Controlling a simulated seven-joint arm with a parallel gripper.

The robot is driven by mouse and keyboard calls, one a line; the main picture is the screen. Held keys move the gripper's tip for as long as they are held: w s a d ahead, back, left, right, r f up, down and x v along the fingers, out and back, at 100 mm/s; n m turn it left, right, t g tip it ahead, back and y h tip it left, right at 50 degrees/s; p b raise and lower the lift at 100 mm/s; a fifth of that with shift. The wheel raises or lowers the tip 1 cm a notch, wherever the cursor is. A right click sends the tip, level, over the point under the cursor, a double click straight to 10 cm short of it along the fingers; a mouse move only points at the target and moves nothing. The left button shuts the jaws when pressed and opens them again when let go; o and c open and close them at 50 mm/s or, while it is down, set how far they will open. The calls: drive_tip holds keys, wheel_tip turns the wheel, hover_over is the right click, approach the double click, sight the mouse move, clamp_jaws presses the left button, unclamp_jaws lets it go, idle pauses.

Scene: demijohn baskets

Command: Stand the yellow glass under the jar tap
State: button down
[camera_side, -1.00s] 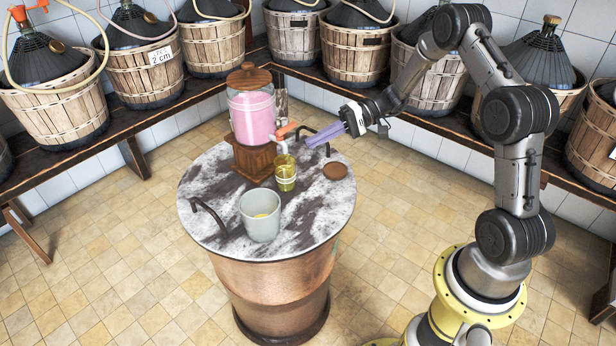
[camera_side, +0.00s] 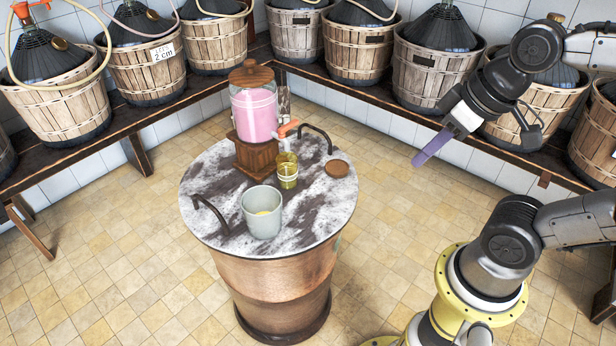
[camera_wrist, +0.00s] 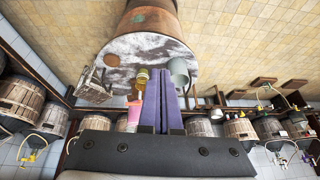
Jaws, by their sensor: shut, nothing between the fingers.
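The yellow glass (camera_side: 287,172) stands upright on the marbled top of the copper drum (camera_side: 322,215), at the front right of the jar's wooden stand. The jar (camera_side: 254,113) holds pink liquid and has a wooden lid. Its tap (camera_side: 283,131), with an orange handle, sits just above the yellow glass; the glass appears beneath the spout. My gripper (camera_side: 420,160) is shut and empty, well to the right of the drum and clear of it. In the wrist view its purple fingers (camera_wrist: 161,100) are together, and the yellow glass (camera_wrist: 143,76) shows just left of them.
A wooden coaster (camera_side: 337,169) lies at the right, near a dark curved handle (camera_side: 318,134). Basketed demijohns (camera_side: 430,65) line the wall benches. Open floor lies between drum and arm.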

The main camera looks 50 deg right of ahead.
drive_tip(key=w+d+r+n+t+h, duration=0.2)
drive_tip(key=w+r+n, duration=0.4)
drive_tip(key=w+n, duration=0.3)
drive_tip(key=w+a+f+n+g, duration=0.1)
drive_tip(key=w+f+n+g, duration=0.15)
drive_tip(key=w+n, duration=0.85)
drive_tip(key=w+a+f+n+h, duration=0.1)
drive_tip(key=w+a+f+n, duration=0.15)
drive_tip(key=w+f, duration=0.7)
drive_tip(key=g, duration=0.3)
approach(280, 181)
drive_tip(key=s+a+r, duration=0.3)
drive_tip(key=s+a, duration=0.1)
drive_tip(key=a, duration=0.2)
drive_tip(key=shift+n+h, duration=0.3)
drive_tip(key=shift+n, duration=0.15)
drive_tip(key=x, duration=0.8)
drive_tip(key=shift+s+d+f, duration=0.1)
drive_tip(key=shift+d+f, duration=0.2)
drive_tip(key=d, duration=0.1)
drive_tip(key=w+d, duration=0.1)
drive_tip(key=shift+w+d+f, duration=0.2)
drive_tip(key=shift+d+f, duration=0.15)
drive_tip(key=shift+w+d, duration=0.25)
drive_tip(key=shift+d, duration=0.3)
